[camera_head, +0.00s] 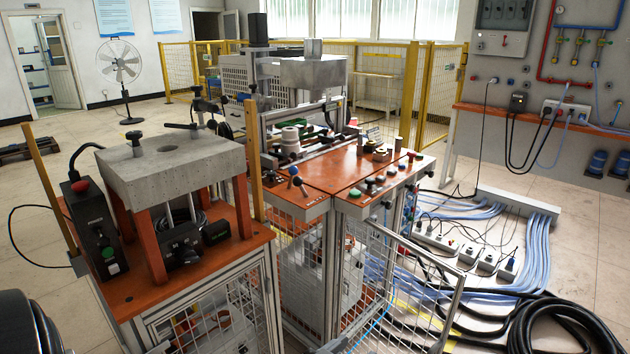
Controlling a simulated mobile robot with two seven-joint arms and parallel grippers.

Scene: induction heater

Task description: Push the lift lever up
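No part is plainly marked as the lift lever, so I cannot tell for sure which one it is. A small lever with a blue ball knob (293,171) stands on the left front of the orange machine table (318,172), tilted a little. A black handle (181,125) sticks out sideways at the machine's left rear, behind the grey block (170,165). Neither of my grippers shows in the head view, and nothing is seen touching either lever.
A stand with a black control box (92,225) and upright wooden posts is at the near left. A wire-mesh door (398,275) stands open in front of the machine. Cables and a black hose coil (560,325) cover the floor at right. Open floor lies at the far left.

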